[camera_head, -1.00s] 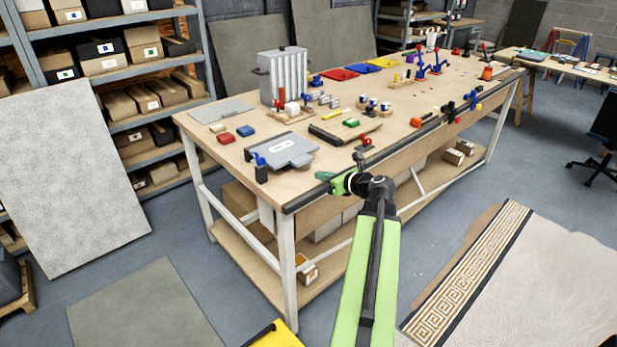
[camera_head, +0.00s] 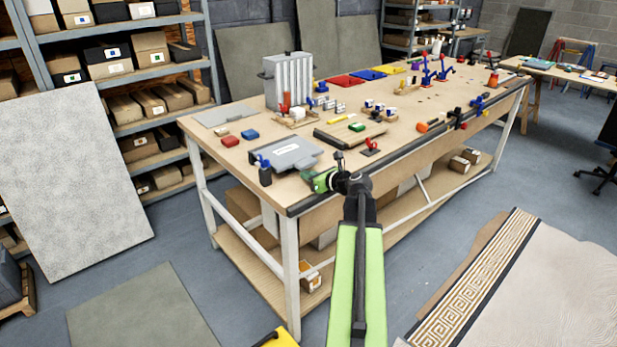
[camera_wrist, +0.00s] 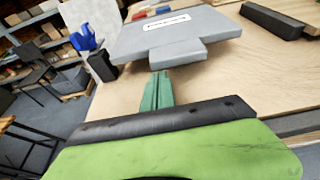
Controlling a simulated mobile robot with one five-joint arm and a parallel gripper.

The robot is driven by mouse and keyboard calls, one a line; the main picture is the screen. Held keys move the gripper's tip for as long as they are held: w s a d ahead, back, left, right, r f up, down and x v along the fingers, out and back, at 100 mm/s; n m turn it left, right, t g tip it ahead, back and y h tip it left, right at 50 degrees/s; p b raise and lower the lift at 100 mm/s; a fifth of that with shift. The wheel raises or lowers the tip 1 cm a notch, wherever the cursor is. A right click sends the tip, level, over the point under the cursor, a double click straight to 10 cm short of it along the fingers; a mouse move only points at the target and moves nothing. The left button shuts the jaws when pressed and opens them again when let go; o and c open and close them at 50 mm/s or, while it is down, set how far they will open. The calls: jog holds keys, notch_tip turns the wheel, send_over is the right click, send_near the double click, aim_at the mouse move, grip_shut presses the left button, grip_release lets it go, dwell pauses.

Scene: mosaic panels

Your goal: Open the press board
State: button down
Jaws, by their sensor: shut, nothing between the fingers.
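The press board (camera_head: 284,150) is a flat grey slab with a white label, lying at the near left corner of the workbench. In the wrist view the press board (camera_wrist: 192,38) fills the upper middle, and its short grey front tab (camera_wrist: 178,55) points toward me. My gripper (camera_wrist: 158,76) has teal fingers that are shut and empty. The fingertips are just below and in front of the tab; I cannot tell whether they touch it. In the head view my gripper (camera_head: 314,178) is at the bench's front edge, right of the board's near side.
A blue-and-black clamp (camera_head: 264,169) stands at the board's left; it also shows in the wrist view (camera_wrist: 87,38). A red toggle clamp (camera_head: 371,147) stands right of the gripper. The bench's dark front rail (camera_head: 410,149) runs beneath my arm.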

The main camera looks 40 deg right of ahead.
jog(key=shift+d+r+p, duration=0.15)
jog(key=shift+r+p, duration=0.35)
jog(key=shift+p, duration=0.15)
jog(key=w+r+g+p, duration=0.25)
jog(key=r+p, duration=0.45)
jog(key=p, duration=0.5)
jog(key=w+r+g+p, duration=0.1)
jog(key=r+g+p, duration=0.4)
jog(key=p, duration=0.7)
jog(key=w+r+p, duration=0.4)
jog(key=w+r, duration=0.1)
jog(key=w, duration=0.4)
jog(key=w+d+r+t+p, duration=0.1)
jog(key=w+r+p, duration=0.4)
jog(key=w, duration=0.5)
jog(key=shift+w+d+r, duration=0.2)
jog(key=shift+d+r, duration=0.1)
jog(key=shift+r, duration=0.1)
jog(key=shift+r, duration=0.1)
